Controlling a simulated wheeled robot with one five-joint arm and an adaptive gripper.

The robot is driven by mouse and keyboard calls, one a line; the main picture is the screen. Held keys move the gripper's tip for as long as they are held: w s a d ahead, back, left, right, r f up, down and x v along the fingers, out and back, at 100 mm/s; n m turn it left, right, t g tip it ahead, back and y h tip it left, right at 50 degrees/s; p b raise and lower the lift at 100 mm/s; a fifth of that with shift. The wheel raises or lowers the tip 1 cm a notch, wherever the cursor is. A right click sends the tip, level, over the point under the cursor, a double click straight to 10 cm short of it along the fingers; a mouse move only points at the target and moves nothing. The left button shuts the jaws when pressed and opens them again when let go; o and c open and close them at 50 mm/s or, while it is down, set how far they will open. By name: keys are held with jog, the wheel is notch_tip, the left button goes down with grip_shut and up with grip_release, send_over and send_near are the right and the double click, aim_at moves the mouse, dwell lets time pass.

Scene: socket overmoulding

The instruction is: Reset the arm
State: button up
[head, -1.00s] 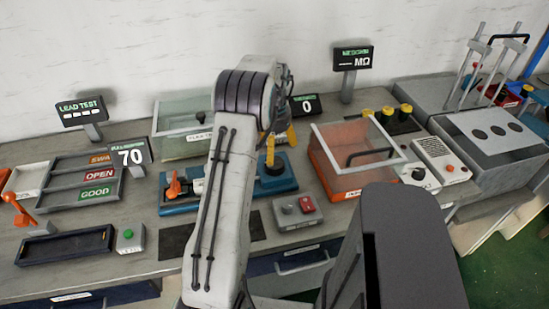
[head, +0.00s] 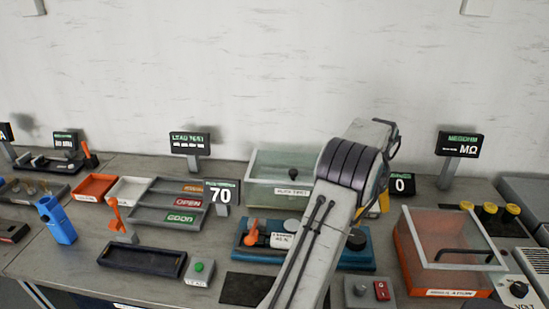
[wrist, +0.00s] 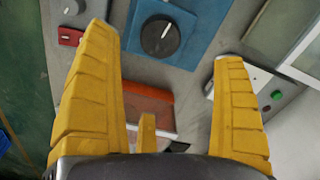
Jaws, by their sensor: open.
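My arm rises from the bottom of the head view and bends over at its dark ribbed joint. My gripper (wrist: 163,42) is open in the wrist view, its two yellow fingers wide apart with nothing between the tips. In the head view only a bit of yellow finger (head: 383,203) shows behind the arm, above the right part of the blue fixture (head: 350,255). The wrist view shows a blue plate with a dark round knob (wrist: 160,36) beyond the fingers. The arm hides part of the fixture in the head view.
A red-orange bin with a clear lid (head: 410,260) stands right of the arm. A pale green lidded box (head: 270,165) stands behind it. A grey box with a red switch (head: 370,290) is in front. Sorting trays (head: 160,215) and a blue holder (head: 57,222) stand left.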

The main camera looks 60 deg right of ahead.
dwell(0.4)
jog(key=a+f+n, duration=0.1)
jog(key=f, duration=0.1)
jog(key=a+f+n, duration=0.1)
jog(key=f, duration=0.1)
jog(key=a+f+n, duration=0.1)
jog(key=n, duration=0.1)
jog(key=shift+w+a+f+y, duration=0.1)
jog(key=shift+a+f+y, duration=0.3)
jog(key=w+a+r+n+t, duration=0.1)
jog(key=w+a+r+n, duration=0.3)
jog(key=a, duration=1.1)
jog(key=w+a+r+n+t, duration=0.1)
jog(key=w+a+r+n, duration=0.4)
jog(key=w+a+n, duration=0.4)
jog(key=w+a+r+n+t, duration=0.1)
jog(key=w+a+r+n, duration=0.4)
jog(key=a, duration=1.8)
jog(key=w+n, duration=0.2)
jog(key=shift+a+r+n+t+h, duration=0.2)
jog(key=shift+r+n+t+h, duration=0.1)
jog(key=shift+t+h, duration=0.1)
